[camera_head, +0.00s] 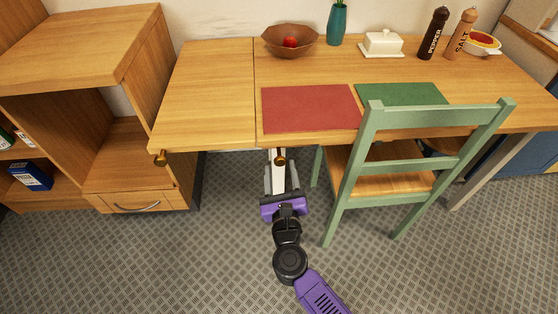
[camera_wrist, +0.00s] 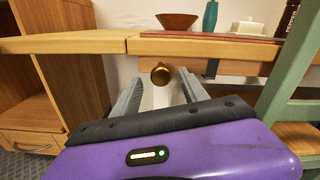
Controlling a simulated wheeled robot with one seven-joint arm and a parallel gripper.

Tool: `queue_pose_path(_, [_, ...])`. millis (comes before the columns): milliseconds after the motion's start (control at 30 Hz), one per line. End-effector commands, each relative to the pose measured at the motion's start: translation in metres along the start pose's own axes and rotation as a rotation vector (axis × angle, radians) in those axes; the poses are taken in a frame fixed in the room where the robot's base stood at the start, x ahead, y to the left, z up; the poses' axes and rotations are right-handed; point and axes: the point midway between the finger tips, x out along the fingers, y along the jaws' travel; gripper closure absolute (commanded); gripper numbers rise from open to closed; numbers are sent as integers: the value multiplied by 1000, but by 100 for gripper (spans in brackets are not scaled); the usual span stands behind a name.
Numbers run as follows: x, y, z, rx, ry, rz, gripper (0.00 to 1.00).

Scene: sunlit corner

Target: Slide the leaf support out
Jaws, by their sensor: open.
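The wooden table (camera_head: 215,80) has a seam, with a leaf section to its left. The knob also shows in the wrist view (camera_wrist: 161,73), between and just beyond my fingertips. My gripper (camera_head: 280,172) is open, pointing at the middle knob, with no clear contact visible.
A green chair (camera_head: 440,115) stands close to the right of my gripper. A wooden cabinet (camera_head: 125,165) is at the left. Red (camera_head: 310,107) and green (camera_head: 400,93) mats, a bowl (camera_head: 290,38) and shakers (camera_head: 433,35) are on the table.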

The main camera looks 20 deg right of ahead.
Motion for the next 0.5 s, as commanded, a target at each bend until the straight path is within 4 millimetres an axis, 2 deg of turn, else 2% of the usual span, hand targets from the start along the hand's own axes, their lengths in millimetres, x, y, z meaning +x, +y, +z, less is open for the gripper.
queue_pose_path(33, [9,0,0,0,-1,-2,48])
queue_pose_path(200, [30,0,0,-2,-1,-1,48])
queue_pose_path(500, [39,-1,0,-3,0,-1,48])
